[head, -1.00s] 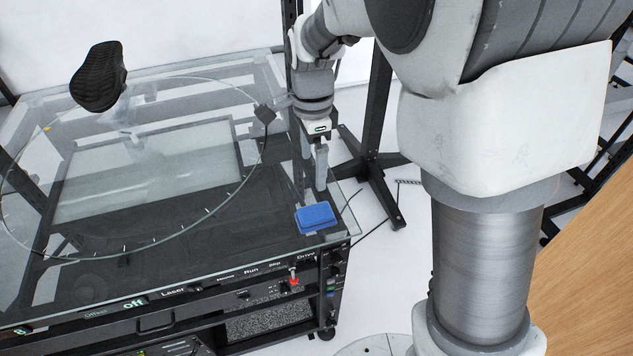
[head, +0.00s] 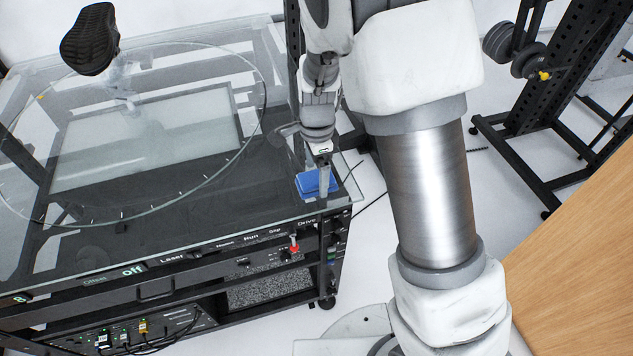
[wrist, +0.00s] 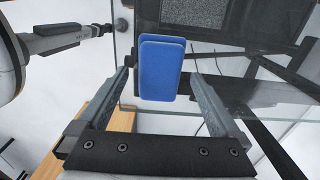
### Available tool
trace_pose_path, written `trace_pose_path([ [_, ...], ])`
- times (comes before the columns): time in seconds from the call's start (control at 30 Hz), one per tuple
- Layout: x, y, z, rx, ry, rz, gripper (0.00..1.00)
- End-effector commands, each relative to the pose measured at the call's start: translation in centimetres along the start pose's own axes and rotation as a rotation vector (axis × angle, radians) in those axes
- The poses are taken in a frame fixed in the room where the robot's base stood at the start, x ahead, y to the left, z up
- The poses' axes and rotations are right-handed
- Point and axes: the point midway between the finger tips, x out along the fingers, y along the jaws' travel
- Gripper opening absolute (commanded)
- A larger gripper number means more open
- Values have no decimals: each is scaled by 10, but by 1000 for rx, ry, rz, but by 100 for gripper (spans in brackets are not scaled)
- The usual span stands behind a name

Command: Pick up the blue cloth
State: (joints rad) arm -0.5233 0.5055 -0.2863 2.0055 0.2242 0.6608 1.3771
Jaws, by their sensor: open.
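The blue cloth (head: 309,184) is a small folded rectangle lying flat on the glass top (head: 110,208), close to its front right corner. In the wrist view the blue cloth (wrist: 161,68) shows beyond the fingers, near the middle. My gripper (head: 322,180) points down at the cloth in the head view, with a finger overlapping its right part. In the wrist view my gripper (wrist: 163,84) is open, one finger on each side of the cloth's line, with nothing between them. I cannot tell whether a finger touches the cloth.
A dark shoe (head: 90,39) stands on a support at the back left of the turntable. A red-tipped switch (head: 294,245) sits on the front panel below the glass edge. A black rack (head: 560,110) stands at the right, with a wooden surface (head: 580,250) nearer.

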Motion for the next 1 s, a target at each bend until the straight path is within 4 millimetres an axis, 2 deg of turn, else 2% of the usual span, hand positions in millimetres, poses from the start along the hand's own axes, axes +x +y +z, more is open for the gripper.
trace_pose_path([
  [0.03, 10, 0, 0, 0, 0, 2, 100],
  [0.1, 17, 0, 0, 0, 0, 2, 100],
  [0.33, 18, 0, 0, 0, 0, -1, 100],
  [0.37, 18, 0, 1, 0, 0, -1, 96],
  [0.7, 18, 0, 1, 0, 0, -1, 35],
  [0.8, 18, 0, 1, 0, 0, -1, 20],
  [1.0, 17, 0, 1, 0, 0, -1, 19],
])
